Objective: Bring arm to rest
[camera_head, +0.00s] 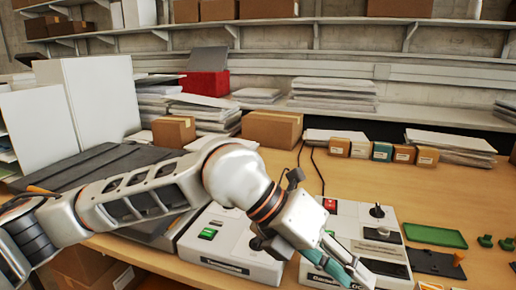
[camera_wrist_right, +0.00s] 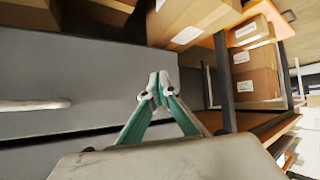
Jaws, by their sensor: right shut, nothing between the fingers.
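My left arm comes in from the left in the head view and reaches across the bench. Its gripper (camera_head: 346,275) has teal fingers and hangs low over the white machine with the red switch (camera_head: 396,244). The fingers are small and partly cut by the lower edge, so their opening is unclear. My right gripper (camera_wrist_right: 158,88) shows in the right wrist view. Its teal fingers meet at the tips, shut with nothing between them. It is in front of a flat grey panel (camera_wrist_right: 90,90). My right arm is not seen in the head view.
A second white machine (camera_head: 228,246) with a green switch stands under my left arm. A green tray (camera_head: 435,235) lies to the right. Small boxes (camera_head: 339,147) line the bench back. In the right wrist view, cardboard boxes (camera_wrist_right: 256,72) stand on a shelf close to the right gripper.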

